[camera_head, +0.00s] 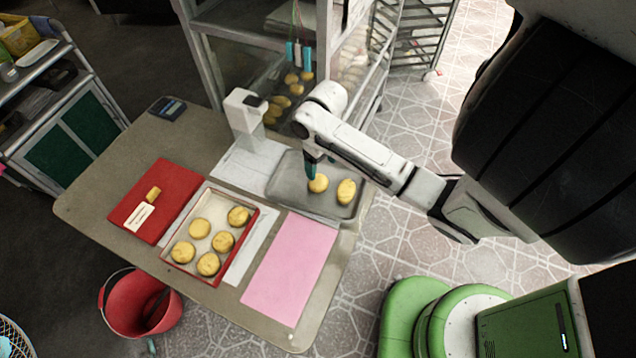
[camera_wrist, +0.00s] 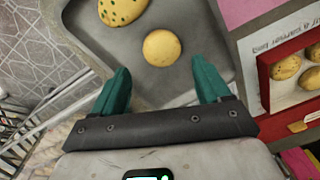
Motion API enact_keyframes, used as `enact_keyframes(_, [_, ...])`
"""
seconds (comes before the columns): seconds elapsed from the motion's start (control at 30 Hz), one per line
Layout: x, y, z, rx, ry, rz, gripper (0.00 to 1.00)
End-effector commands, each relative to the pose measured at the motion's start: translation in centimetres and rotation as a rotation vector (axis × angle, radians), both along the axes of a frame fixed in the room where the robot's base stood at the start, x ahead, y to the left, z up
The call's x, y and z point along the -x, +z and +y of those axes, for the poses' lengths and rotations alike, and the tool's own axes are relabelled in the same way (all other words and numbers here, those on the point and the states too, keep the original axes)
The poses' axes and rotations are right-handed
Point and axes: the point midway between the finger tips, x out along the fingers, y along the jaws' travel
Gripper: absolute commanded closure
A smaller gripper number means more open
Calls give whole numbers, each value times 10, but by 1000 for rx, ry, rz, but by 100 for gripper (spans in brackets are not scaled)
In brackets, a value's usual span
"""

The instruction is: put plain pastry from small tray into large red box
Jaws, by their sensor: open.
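The small grey tray (camera_head: 290,180) lies at the table's back right corner with two pastries on it. The plain pastry (camera_head: 318,183) is round and yellow; in the wrist view the plain pastry (camera_wrist: 161,48) lies just ahead of and between my fingertips. A pastry with green spots (camera_wrist: 122,10) lies beside it, also seen in the head view (camera_head: 346,190). My gripper (camera_head: 311,168) is open and empty above the plain pastry; its teal fingers show in the wrist view (camera_wrist: 163,78). The large red box (camera_head: 238,247) holds several pastries on a pale lining.
A flat red panel (camera_head: 180,185) with a white label adjoins the box. A pink sheet (camera_head: 291,268) lies in front of the small tray. A white stand (camera_head: 245,125) rises behind. A glass cabinet with more pastries stands at the back. A red bucket (camera_head: 128,310) is on the floor.

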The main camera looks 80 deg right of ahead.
Motion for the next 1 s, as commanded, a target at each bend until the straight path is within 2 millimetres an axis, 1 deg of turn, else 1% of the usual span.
enact_keyframes(0.03, [0, -9, 0, -1, -2, 2, 24])
enact_keyframes(0.1, [0, -18, 1, -1, -2, 2, 24])
enact_keyframes(0.37, [-1, -37, 2, 0, -1, 2, 24])
enact_keyframes(0.63, [-3, -73, 6, 0, 0, 2, 24])
enact_keyframes(0.77, [-3, -80, 6, 1, -1, 1, 24])
enact_keyframes(0.97, [-4, -80, 6, 1, 0, 0, 24])
enact_keyframes(1.0, [-4, -80, 6, 1, -1, 0, 28])
